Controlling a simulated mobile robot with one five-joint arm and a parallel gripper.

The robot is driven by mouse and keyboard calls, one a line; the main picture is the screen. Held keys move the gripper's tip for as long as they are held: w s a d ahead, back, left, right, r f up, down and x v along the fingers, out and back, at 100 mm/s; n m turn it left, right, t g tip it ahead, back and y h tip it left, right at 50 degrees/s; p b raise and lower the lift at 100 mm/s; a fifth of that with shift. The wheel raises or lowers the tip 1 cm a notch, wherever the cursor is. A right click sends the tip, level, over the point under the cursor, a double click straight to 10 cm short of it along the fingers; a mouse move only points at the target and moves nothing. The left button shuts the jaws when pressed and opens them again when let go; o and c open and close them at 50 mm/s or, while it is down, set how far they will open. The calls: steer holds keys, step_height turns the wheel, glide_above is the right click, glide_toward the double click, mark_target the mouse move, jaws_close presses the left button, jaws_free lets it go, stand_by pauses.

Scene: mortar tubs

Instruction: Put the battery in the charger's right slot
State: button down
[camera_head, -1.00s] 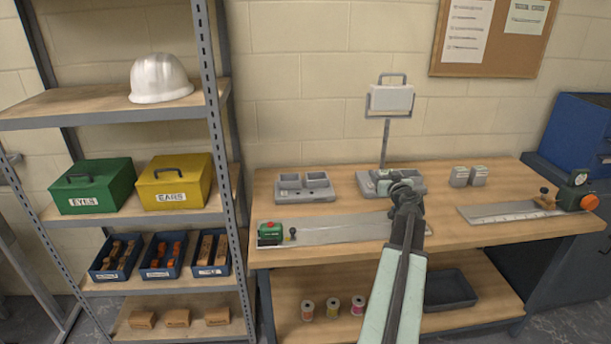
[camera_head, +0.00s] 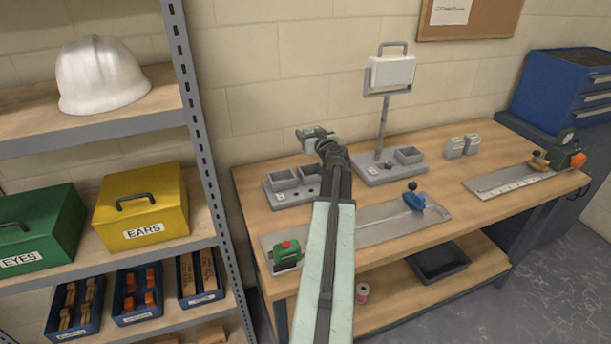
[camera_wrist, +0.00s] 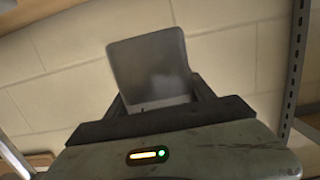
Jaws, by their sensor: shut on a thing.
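A grey block, seemingly the battery (camera_wrist: 150,65), stands between my gripper's fingers in the wrist view. In the head view my gripper (camera_head: 316,136) is shut on it, raised at the back of the bench. It appears above or behind the right part of a grey unit with two open pockets (camera_head: 287,195). My arm covers part of this unit's right side. A second grey unit (camera_head: 390,176) with a post stands to its right and shows one open pocket. I cannot tell from its look which unit is the charger. Both visible pockets of the left unit look empty.
Two grey blocks (camera_head: 462,146) stand at the back right of the wooden bench (camera_head: 440,195). A metal strip (camera_head: 370,226) with a green box (camera_head: 286,254) and a blue slider (camera_head: 413,202) lies in front. A shelf post (camera_head: 190,90) rises at the left.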

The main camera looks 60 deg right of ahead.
steer(key=shift+s+a+f, duration=0.25)
steer(key=shift+s+a, duration=0.2)
steer(key=shift+a, duration=0.15)
steer(key=shift+a+r, duration=0.1)
step_height(320, 180, down, 10)
steer(key=b, duration=1)
steer(key=shift+w+f+b, duration=0.1)
steer(key=shift+f+b, duration=0.1)
steer(key=shift+b, duration=0.1)
steer(key=shift+r, duration=0.2)
steer(key=shift+f, duration=0.15)
steer(key=c, duration=0.6)
jaws_free()
steer(key=shift+o, duration=1.1)
